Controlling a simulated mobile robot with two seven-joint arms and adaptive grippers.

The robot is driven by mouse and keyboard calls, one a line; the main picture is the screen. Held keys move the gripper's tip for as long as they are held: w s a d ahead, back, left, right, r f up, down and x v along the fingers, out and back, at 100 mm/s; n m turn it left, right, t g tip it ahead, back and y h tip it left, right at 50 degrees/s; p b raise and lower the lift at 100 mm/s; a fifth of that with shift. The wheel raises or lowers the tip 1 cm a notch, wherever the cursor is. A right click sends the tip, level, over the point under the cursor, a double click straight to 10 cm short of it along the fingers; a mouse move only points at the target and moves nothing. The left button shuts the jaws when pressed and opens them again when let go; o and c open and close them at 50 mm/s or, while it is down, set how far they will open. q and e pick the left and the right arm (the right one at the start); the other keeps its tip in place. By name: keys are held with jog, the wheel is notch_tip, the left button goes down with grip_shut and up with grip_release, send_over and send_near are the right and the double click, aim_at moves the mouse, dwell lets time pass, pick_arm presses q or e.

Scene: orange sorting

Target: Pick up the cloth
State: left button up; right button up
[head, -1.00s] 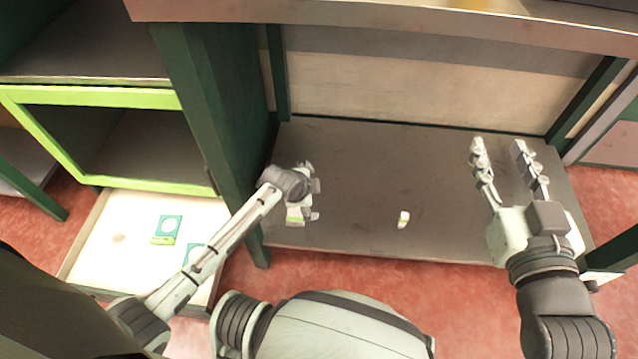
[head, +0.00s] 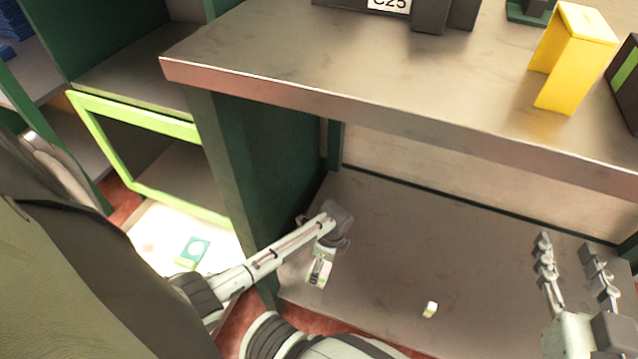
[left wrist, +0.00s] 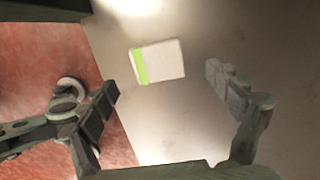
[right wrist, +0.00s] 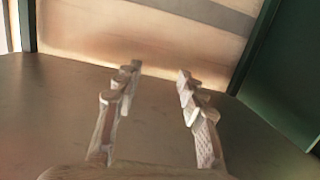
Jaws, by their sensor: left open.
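A small white folded-looking item with a green band (left wrist: 158,62), perhaps the cloth, lies on the low grey shelf (head: 390,240) near its front edge. In the head view it seems to show just below my left gripper (head: 320,262), partly covered. My left gripper (left wrist: 165,92) is open, fingers on either side of the item's position in its wrist view, not visibly gripping it. A second small pale item (head: 430,309) lies on the shelf further right. My right gripper (head: 575,265) is open and empty over the shelf's right part; its fingers also show in its wrist view (right wrist: 155,75).
A thick countertop (head: 330,70) overhangs the shelf, with a yellow stand (head: 572,55) and dark boxes on it. A dark green side panel (head: 265,150) stands left of my left gripper. A green-framed cubby (head: 150,150) is at left. The shelf's middle is clear.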

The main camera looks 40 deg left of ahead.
pick_arm(q)
jog(key=f, duration=0.1)
jog(key=f+b, duration=0.1)
jog(key=f, duration=0.2)
jog(key=shift+s+a+f+b, duration=0.25)
jog(key=shift+s+b, duration=0.05)
jog(key=shift+b, duration=0.1)
jog(key=shift+f, duration=0.1)
jog(key=c, duration=1.2)
jog(key=shift+c, duration=0.2)
pick_arm(e)
jog(key=a+r+t+y, duration=0.1)
jog(key=r+t, duration=0.1)
jog(key=r, duration=0.3)
jog(key=s+a+r+t+y, duration=0.1)
jog(key=a+r+t+y, duration=0.1)
jog(key=r, duration=0.2)
jog(key=shift+s+a+r+t, duration=0.3)
jog(key=shift+r+t, duration=0.05)
jog(key=shift+t, duration=0.05)
